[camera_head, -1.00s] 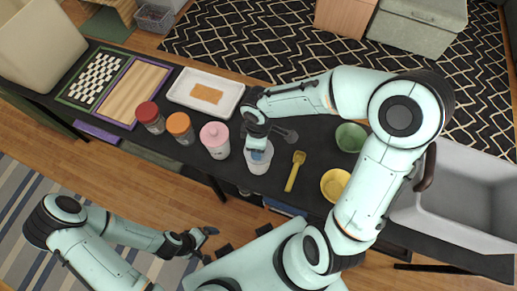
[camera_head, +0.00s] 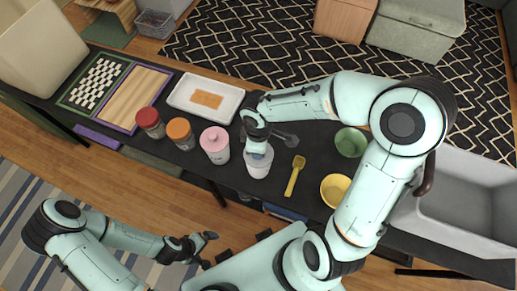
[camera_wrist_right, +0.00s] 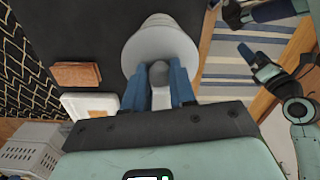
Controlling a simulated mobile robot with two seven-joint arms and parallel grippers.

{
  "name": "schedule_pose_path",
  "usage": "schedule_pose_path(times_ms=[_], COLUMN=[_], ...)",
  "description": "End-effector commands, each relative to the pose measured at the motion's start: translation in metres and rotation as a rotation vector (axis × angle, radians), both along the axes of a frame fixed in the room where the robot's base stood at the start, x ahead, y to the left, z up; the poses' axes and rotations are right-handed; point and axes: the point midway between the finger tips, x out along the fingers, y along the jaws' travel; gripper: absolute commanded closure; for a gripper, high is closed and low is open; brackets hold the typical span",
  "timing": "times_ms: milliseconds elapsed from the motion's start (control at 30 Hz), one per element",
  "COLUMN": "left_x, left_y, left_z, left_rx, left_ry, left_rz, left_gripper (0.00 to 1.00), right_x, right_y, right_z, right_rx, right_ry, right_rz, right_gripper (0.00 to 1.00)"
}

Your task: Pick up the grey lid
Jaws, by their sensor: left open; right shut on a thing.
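The grey lid (camera_wrist_right: 138,50) is a pale round disc with a darker grey knob (camera_wrist_right: 159,74), seen in the right wrist view. My right gripper (camera_wrist_right: 160,88) is shut on the knob, one blue finger on each side. In the head view this gripper (camera_head: 257,150) is directly above a white canister (camera_head: 258,168) and hides most of the lid. I cannot tell whether the lid touches the canister rim or is slightly raised. My left gripper (camera_head: 206,249) is open and empty, off the table's near edge.
A pink-lidded jar (camera_head: 215,147) stands close left of the canister, with orange-lidded (camera_head: 180,133) and red-lidded (camera_head: 150,122) jars beyond. A yellow scoop (camera_head: 294,176), yellow bowl (camera_head: 335,190) and green bowl (camera_head: 350,142) lie right. A white tray (camera_head: 178,93) is behind.

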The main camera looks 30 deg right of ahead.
Motion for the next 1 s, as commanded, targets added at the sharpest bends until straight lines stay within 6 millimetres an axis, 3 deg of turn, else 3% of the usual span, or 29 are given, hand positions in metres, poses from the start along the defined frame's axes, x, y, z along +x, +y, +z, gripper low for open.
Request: schedule_pose_path(times_ms=[600, 800, 1000], left_x=[0.028, 0.032, 0.033], left_y=[0.0, 0.0, 0.0], left_z=[0.031, 0.034, 0.035], left_rx=[0.0, 0.0, 0.0], left_ry=[-0.032, -0.037, -0.037], left_rz=[0.0, 0.0, 0.0], left_gripper=[0.0, 0.0, 0.0], right_x=[0.002, 0.001, 0.0], right_y=[0.001, 0.001, 0.001], right_z=[0.156, 0.182, 0.188], right_rx=[0.001, 0.002, 0.002], right_ry=[-0.008, -0.004, -0.001], right_rz=[0.001, 0.002, 0.04], right_gripper=[1.0, 1.0, 1.0])
